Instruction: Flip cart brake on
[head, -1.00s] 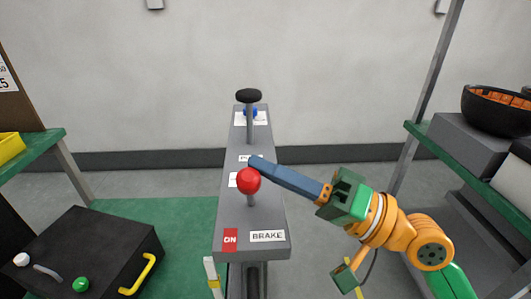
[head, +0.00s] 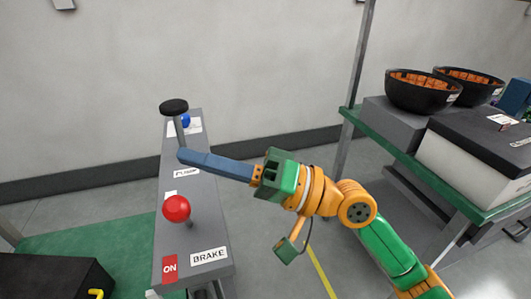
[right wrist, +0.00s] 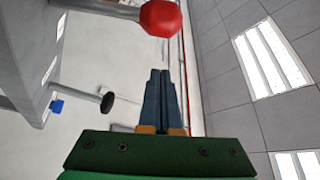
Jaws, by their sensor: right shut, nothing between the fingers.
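The brake lever has a red ball knob (head: 176,208) and a short grey stem. It stands on a grey console (head: 220,276) beside a red ON label (head: 169,268) and a white BRAKE label (head: 209,255). The knob leans left of its stem's foot in the head view. My right gripper (head: 182,156) has its blue fingers together, empty, above and beyond the red knob and apart from it. In the right wrist view the red knob (right wrist: 161,18) is at the top, clear of the shut fingertips (right wrist: 160,72). My left gripper is not in view.
A black-capped lever (head: 173,107) and a blue knob (head: 185,120) stand at the console's far end, near my right fingertips. A green-topped shelf (head: 349,116) with dark bowls (head: 422,92) stands at right. A black case (head: 50,278) is at lower left.

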